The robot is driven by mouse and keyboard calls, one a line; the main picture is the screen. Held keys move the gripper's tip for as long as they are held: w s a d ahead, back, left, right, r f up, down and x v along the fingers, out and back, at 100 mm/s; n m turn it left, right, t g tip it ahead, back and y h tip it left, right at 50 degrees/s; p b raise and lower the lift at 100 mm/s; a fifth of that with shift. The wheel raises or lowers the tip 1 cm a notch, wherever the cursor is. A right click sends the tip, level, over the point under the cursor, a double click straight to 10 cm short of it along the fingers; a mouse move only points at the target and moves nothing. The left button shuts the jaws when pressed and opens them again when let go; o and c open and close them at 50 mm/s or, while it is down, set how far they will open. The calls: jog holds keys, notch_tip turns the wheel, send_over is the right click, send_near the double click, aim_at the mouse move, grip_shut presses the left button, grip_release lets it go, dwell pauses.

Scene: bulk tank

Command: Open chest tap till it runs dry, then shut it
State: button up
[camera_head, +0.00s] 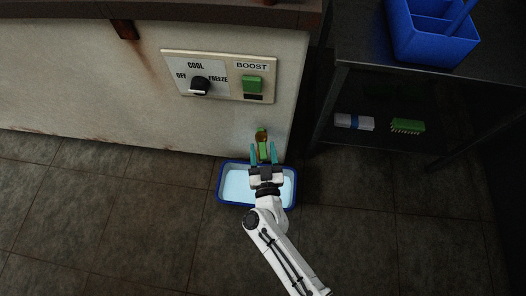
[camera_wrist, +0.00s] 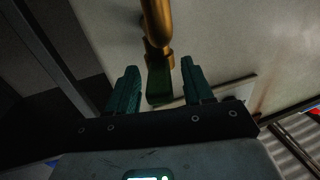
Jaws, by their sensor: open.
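The chest tap (camera_head: 262,133) is low on the front of the pale chest (camera_head: 90,75). Its brass body (camera_wrist: 157,25) and green lever (camera_wrist: 160,82) show in the wrist view. My gripper (camera_head: 264,153) is open, its teal fingers either side of the green lever (camera_head: 264,148). In the wrist view my gripper (camera_wrist: 159,84) has a finger on each side of the lever, with visible gaps. A blue tray (camera_head: 219,186) holding pale liquid is on the floor under my gripper, which hides part of it. Whether liquid runs from the tap cannot be seen.
A control panel (camera_head: 217,76) with a dark dial and a green BOOST switch (camera_head: 252,84) is above the tap. A dark shelf unit (camera_head: 360,60) stands at right, with a blue caddy (camera_head: 430,40) on top and brushes inside. The tiled floor is clear at left.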

grip_shut()
dwell(0.5)
